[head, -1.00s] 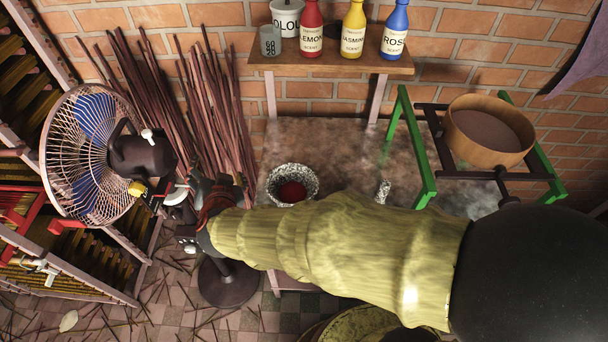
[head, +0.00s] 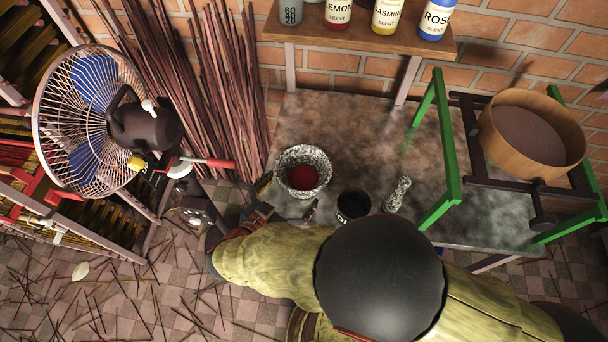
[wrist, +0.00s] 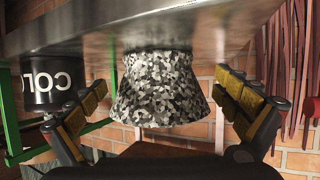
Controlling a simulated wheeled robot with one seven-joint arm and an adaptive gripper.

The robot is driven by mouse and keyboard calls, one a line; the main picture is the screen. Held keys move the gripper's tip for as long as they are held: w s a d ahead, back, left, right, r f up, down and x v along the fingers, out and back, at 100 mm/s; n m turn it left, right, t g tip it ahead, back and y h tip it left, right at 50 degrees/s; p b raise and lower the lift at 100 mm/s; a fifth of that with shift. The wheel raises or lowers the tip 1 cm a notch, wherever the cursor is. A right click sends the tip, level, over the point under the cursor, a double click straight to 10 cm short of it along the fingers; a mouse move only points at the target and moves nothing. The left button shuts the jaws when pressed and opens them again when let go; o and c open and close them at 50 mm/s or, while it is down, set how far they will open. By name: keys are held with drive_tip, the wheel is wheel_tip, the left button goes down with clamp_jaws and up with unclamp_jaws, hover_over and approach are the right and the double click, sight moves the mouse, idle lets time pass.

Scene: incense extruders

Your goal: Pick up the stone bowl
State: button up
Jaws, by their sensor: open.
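The stone bowl (head: 304,153) is speckled black and white with dark red contents. It stands upright on the grey table near its left edge. My gripper (head: 287,196) is open at the near side of the bowl, one finger toward the bowl's left and one toward its right. In the wrist view, which looks upside down, the bowl (wrist: 158,92) sits centred between the open gold-padded fingers (wrist: 162,98), with a gap on both sides. Neither finger appears to touch it.
A black container (head: 353,206), lettered in the wrist view, and a speckled pestle-like piece (head: 397,194) lie to the bowl's right. A green frame (head: 445,140) holds a round sieve (head: 530,150) farther right. A fan (head: 90,120) and incense sticks (head: 200,90) are left.

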sight(301, 183)
drive_tip(key=b+x, duration=0.2)
drive_tip(key=x, duration=0.1)
drive_tip(key=shift+d+f, duration=0.15)
drive_tip(key=shift+d, duration=0.05)
drive_tip(key=shift+w+d+f, duration=0.1)
drive_tip(key=shift+w+d, duration=0.15)
drive_tip(key=shift+w, duration=0.25)
drive_tip(key=c, duration=1.9)
drive_tip(key=shift+c, duration=0.5)
